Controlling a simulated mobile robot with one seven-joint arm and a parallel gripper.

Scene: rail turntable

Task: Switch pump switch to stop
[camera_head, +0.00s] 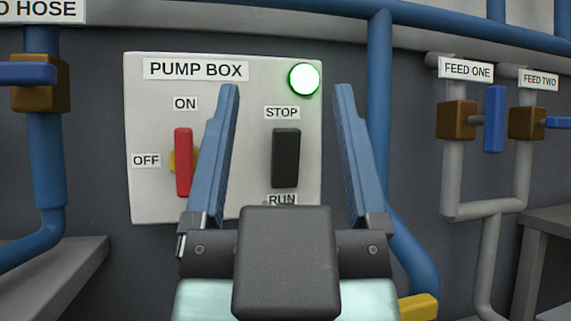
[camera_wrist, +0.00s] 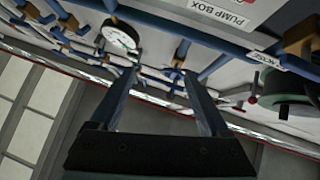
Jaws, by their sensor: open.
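The pump box (camera_head: 225,195) is a pale panel on the dark wall in the head view. Its black pump switch (camera_head: 286,158) stands upright between the label STOP above and RUN below. Which end is pressed in cannot be told. Left of it a red handle (camera_head: 183,162) stands vertical below ON, with OFF to its left. A round lamp (camera_head: 304,78) glows green at the upper right. My gripper (camera_head: 287,92) is open, and its blue fingers appear on either side of the black switch. Nothing is between them. In the wrist view the gripper (camera_wrist: 158,70) is also open and empty.
Blue pipes run left and right of the box. FEED ONE (camera_head: 458,120) and FEED TWO (camera_head: 528,122) valves are at right. A valve with a blue handle (camera_head: 28,73) is at left. A round gauge (camera_wrist: 121,37) shows in the wrist view.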

